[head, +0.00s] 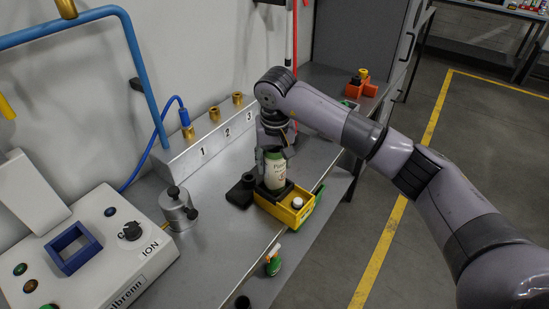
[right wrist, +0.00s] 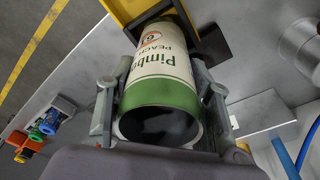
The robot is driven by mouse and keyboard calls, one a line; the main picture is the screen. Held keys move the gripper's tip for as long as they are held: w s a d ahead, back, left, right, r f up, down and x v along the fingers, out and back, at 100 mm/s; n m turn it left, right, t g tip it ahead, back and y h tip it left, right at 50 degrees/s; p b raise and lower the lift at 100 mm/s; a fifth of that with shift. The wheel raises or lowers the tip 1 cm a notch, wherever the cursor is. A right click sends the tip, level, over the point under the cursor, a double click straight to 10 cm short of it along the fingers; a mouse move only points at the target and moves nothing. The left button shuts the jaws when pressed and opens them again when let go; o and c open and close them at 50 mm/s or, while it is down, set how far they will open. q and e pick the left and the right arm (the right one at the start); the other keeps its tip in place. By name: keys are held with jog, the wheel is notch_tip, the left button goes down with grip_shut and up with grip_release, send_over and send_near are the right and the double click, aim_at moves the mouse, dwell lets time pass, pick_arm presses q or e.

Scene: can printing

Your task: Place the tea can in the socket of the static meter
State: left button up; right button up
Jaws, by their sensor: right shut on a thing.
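The tea can (head: 275,170) is cream with a green top band and stands about upright. My right gripper (head: 276,148) is shut on its upper part from above. In the right wrist view the can (right wrist: 160,70) sits between the two fingers of the gripper (right wrist: 160,110). Its lower end is at a black holder on a yellow device (head: 290,209); I cannot tell whether it rests there. The static meter (head: 105,255), a pale box marked ION, is at the lower left, with a blue square socket (head: 92,245) that is empty. My left gripper is not in view.
A metal pot with black knobs (head: 178,208) stands between the meter and the can. A black block (head: 240,191) is beside the yellow device. A numbered rail with brass fittings (head: 207,143) runs along the wall. A green-and-white item (head: 273,262) is at the table's front edge.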

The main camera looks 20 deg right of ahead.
jog(key=shift+f, duration=0.2)
jog(key=shift+f, duration=0.25)
jog(key=o, duration=0.7)
jog(key=shift+r, duration=0.1)
jog(key=shift+o, duration=0.2)
jog(key=shift+r, duration=0.15)
jog(key=r+b, duration=0.1)
jog(key=r, duration=0.3)
jog(key=s+r+b, duration=0.1)
jog(key=r, duration=0.3)
jog(key=r+b, duration=0.1)
jog(key=r, duration=0.3)
jog(key=shift+s+a, duration=0.2)
jog(key=shift+s, duration=0.15)
